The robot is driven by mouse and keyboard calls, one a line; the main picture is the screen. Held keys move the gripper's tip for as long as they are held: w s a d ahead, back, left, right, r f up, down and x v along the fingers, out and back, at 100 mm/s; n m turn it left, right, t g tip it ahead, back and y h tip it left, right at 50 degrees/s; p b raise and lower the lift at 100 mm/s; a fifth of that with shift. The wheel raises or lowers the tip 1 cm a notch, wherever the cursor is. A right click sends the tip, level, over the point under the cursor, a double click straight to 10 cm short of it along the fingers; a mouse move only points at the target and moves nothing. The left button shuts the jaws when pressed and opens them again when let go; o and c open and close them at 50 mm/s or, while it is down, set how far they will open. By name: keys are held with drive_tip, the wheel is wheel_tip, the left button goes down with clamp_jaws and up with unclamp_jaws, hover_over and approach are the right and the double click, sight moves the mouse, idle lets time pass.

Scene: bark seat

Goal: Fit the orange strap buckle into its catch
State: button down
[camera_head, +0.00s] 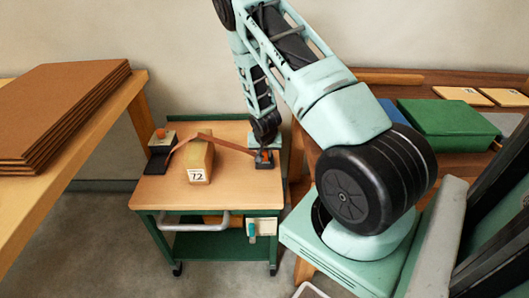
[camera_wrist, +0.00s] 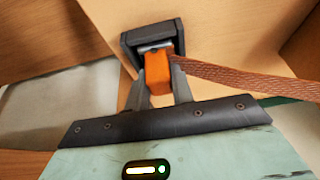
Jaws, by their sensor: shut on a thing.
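The orange buckle (camera_wrist: 158,73) is held between the grey fingers of my gripper (camera_wrist: 161,84) in the wrist view. The brown woven strap (camera_wrist: 235,77) runs off from it to the right. A dark, blocky piece that looks like the catch (camera_wrist: 130,46) is at the buckle's far end, with a bit of grey metal between them. I cannot tell whether the metal is inside it. In the head view my gripper (camera_head: 264,150) is low at the trolley's right edge, over the dark catch (camera_head: 264,164). The strap (camera_head: 232,146) slants up left over a wooden block.
The wooden block (camera_head: 199,160), labelled 72, stands mid-trolley under the strap. A black flat piece (camera_head: 157,161) and a small box with an orange knob (camera_head: 161,135) are at the left. The trolley top (camera_head: 160,192) is bare in front. Benches flank the trolley.

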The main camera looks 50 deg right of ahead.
drive_tip(key=shift+f+b, duration=0.3)
drive_tip(key=shift+f, duration=0.05)
drive_tip(key=c, duration=1.2)
unclamp_jaws()
drive_tip(key=shift+r, duration=0.2)
